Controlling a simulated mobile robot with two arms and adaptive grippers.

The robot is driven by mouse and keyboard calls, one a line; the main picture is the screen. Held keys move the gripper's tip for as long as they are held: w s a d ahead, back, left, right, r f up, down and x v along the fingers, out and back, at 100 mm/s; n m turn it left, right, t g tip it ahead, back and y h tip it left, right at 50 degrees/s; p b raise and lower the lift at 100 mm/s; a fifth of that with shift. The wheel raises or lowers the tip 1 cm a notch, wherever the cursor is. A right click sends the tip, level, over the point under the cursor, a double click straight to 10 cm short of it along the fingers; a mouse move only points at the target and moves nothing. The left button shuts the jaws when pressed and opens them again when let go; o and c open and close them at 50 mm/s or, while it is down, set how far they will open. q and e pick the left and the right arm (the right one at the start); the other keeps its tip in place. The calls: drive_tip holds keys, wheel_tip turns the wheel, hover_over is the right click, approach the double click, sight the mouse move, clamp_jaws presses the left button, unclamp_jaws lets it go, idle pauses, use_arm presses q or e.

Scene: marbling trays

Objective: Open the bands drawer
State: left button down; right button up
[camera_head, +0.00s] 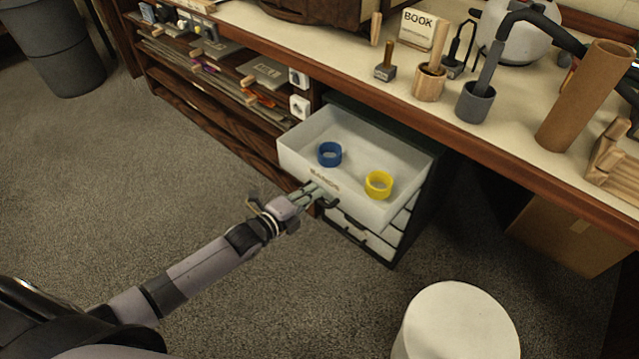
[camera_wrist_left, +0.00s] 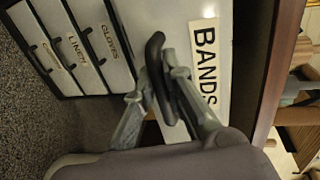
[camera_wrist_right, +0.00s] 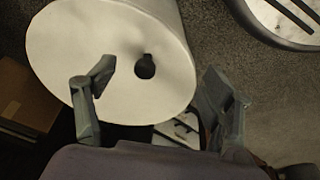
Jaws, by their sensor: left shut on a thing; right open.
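The bands drawer (camera_head: 299,154) is the white top drawer of a dark cabinet under the bench. It stands pulled well out, with a blue ring (camera_head: 329,154) and a yellow ring (camera_head: 378,185) inside. Its BANDS label (camera_wrist_left: 207,62) and dark handle (camera_wrist_left: 158,75) show in the left wrist view. My left gripper (camera_head: 314,196) is at the drawer front, shut on the handle; its fingers show on both sides of it in the left wrist view (camera_wrist_left: 160,84). My right gripper (camera_wrist_right: 155,100) is open and empty, in front of a white round object (camera_wrist_right: 110,60).
A white cylinder (camera_head: 456,325) stands on the carpet at front right. A cardboard box (camera_head: 570,232) is under the bench.

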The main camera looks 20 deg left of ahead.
use_arm(q)
drive_tip(key=shift+s+a, duration=0.25)
drive_tip(key=shift+s, duration=0.45)
use_arm(e)
drive_tip(key=shift+s+f, duration=0.1)
drive_tip(key=shift+f, duration=1.3)
use_arm(q)
drive_tip(key=c, duration=1.9)
unclamp_jaws()
drive_tip(key=v, duration=1.2)
drive_tip(key=shift+f, duration=0.1)
